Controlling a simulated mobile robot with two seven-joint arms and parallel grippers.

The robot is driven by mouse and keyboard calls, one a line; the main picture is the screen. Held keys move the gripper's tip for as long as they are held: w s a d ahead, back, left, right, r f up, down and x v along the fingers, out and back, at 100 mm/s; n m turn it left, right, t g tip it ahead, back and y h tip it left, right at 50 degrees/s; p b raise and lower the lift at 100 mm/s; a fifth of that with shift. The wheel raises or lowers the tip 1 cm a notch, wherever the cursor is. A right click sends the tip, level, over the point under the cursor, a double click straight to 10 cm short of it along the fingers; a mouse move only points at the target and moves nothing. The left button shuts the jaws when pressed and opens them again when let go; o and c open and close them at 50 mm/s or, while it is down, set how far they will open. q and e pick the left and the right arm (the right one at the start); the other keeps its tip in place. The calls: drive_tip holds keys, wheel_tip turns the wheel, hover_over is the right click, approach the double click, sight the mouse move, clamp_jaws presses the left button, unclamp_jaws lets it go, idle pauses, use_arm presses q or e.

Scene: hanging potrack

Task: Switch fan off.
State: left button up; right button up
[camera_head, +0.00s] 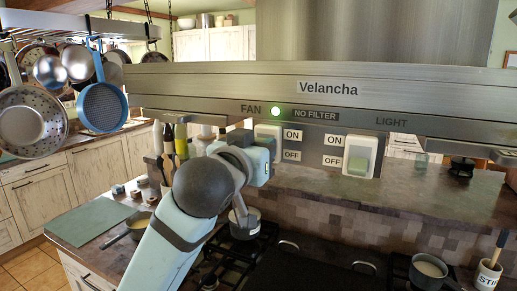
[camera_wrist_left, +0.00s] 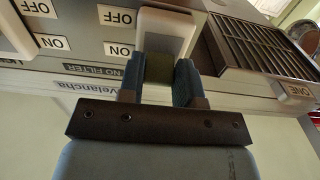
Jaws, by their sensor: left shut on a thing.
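The fan switch (camera_head: 268,130) is a white-framed rocker on the metal hood panel, below the FAN label, with ON above OFF to its right. My left gripper (camera_head: 262,145) covers its lower part in the head view. In the left wrist view, which is upside down, the fingers (camera_wrist_left: 159,88) are shut on the dark green rocker (camera_wrist_left: 159,68), one on each side. The fan switch's white frame (camera_wrist_left: 165,25) shows beyond them. My right gripper is not in view.
The light switch (camera_head: 361,155) is to the right on the same hood panel (camera_head: 420,125). Pans, including a blue one (camera_head: 102,105), hang at the left. The stove below holds a pot (camera_head: 430,267). A vent grille (camera_wrist_left: 262,48) shows in the left wrist view.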

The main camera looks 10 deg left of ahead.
use_arm(q)
drive_tip(key=t+b, duration=0.1)
drive_tip(key=b, duration=0.1)
drive_tip(key=f+t+b, duration=0.1)
drive_tip(key=b, duration=0.1)
drive_tip(key=shift+h, duration=0.4)
drive_tip(key=o, duration=0.9)
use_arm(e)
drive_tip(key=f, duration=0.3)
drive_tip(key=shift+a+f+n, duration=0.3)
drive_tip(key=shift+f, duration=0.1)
use_arm(q)
drive_tip(key=b+v, duration=0.3)
drive_tip(key=v, duration=1.1)
drive_tip(key=shift+w+f, duration=0.1)
drive_tip(key=shift+f, duration=0.1)
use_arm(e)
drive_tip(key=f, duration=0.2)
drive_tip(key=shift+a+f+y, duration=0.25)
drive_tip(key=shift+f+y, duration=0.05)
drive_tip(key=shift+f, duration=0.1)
